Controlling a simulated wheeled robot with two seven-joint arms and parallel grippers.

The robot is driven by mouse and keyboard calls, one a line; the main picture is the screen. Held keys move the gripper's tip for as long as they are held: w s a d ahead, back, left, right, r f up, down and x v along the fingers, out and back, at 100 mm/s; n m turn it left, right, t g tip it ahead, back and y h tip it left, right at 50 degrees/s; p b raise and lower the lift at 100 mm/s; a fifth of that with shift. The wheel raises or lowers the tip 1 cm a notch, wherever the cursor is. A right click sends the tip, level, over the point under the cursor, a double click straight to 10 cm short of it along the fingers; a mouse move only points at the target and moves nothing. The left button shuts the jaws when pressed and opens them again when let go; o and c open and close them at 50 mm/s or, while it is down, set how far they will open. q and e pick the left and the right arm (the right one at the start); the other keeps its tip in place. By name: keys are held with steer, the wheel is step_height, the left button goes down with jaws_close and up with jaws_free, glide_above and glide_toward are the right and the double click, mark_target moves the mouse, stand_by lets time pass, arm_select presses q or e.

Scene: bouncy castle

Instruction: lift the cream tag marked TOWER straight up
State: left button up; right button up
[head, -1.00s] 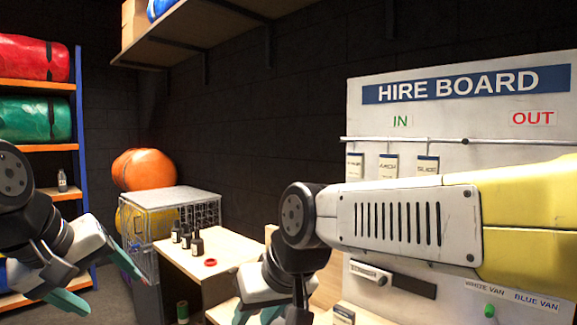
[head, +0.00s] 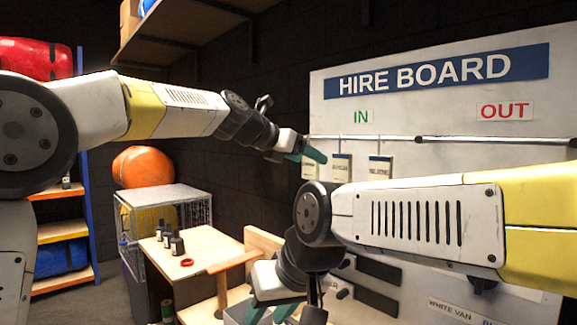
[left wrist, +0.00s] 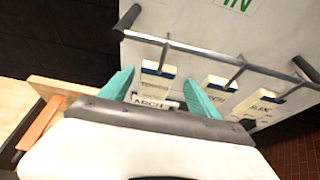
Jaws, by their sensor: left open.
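The cream TOWER tag (left wrist: 157,80) hangs from the rail at the left end of the row on the board. In the head view the TOWER tag (head: 310,168) is partly covered by a teal finger. My left gripper (left wrist: 159,77) is open, with one finger on either side of this tag in the left wrist view; I see no clear contact. In the head view my left gripper (head: 314,152) is at the board's left edge, by the rail. My right gripper (head: 270,311) is low in the picture, cut off by the bottom edge.
Two more cream tags, ARCH (head: 341,167) and SLIDE (head: 380,169), hang to the right on the same rail (head: 370,138). A white ARCH label (left wrist: 151,103) shows below. My right arm crosses before the board (head: 440,105). A bench (head: 205,250) with bottles stands left.

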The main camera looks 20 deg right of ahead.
mark_target(317, 164)
arm_select(q)
steer(key=x, duration=0.5)
steer(key=shift+w+d+f, duration=0.15)
steer(key=shift+w+f, duration=0.05)
steer(key=shift+w, duration=0.15)
steer(key=c, duration=1.4)
steer(key=shift+r, duration=0.2)
